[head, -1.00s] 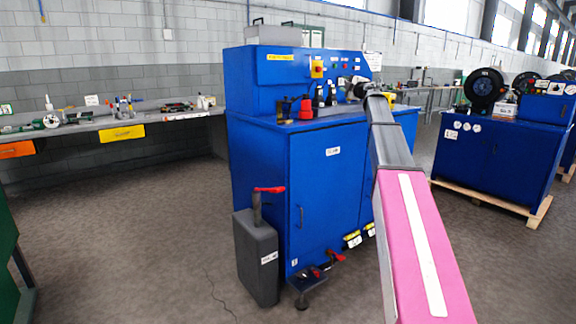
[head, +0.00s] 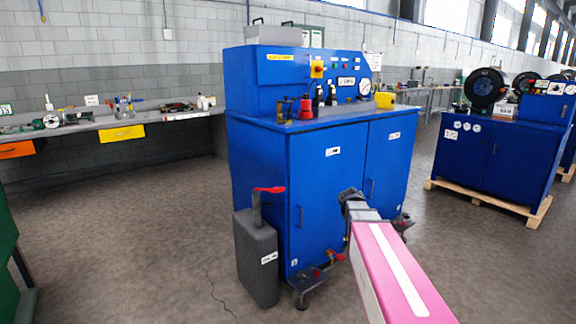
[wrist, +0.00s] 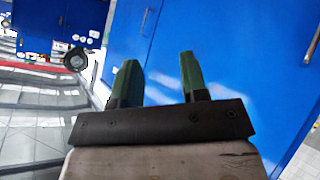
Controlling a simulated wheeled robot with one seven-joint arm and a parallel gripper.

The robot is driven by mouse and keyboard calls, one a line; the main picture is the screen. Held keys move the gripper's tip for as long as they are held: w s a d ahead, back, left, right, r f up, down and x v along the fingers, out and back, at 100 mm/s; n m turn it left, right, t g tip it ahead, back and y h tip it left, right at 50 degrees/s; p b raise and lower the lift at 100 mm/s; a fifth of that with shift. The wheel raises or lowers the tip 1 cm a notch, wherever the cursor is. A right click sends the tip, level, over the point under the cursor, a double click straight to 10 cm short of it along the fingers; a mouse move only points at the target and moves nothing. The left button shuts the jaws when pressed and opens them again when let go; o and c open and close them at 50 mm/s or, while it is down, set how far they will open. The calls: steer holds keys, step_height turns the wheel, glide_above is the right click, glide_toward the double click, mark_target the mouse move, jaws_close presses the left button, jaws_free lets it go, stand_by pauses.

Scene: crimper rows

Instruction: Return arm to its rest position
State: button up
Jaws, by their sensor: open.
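My pink arm reaches in from the lower right of the head view, low in front of the blue machine cabinet (head: 305,185). In the wrist view my gripper (wrist: 160,80) has two green fingers set apart with nothing between them. The cabinet's blue doors (wrist: 200,40) fill the view beyond the fingers. In the head view the gripper's fingers are hidden behind the end of my arm.
A grey canister (head: 257,258) with a red lever stands on the floor left of the cabinet, by a foot pedal (head: 308,280). A blue machine on a pallet (head: 490,200) is at right. A workbench (head: 75,127) lines the left wall.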

steer(key=s+a+f+g+y, duration=0.1)
steer(key=s+a+f+g, duration=0.2)
steer(key=s+f, duration=0.2)
steer(key=s+a+f+g+y, duration=0.2)
steer(key=s+f, duration=0.3)
steer(key=s, duration=0.7)
steer(key=s+a+f+m+g+y, duration=0.1)
steer(key=s+a+f+g, duration=0.3)
steer(key=s, duration=0.5)
step_height(320, 180, down, 2)
steer(key=shift+a+f+g+y, duration=0.1)
steer(key=shift+a+g+y, duration=0.15)
steer(key=shift+g+y, duration=0.05)
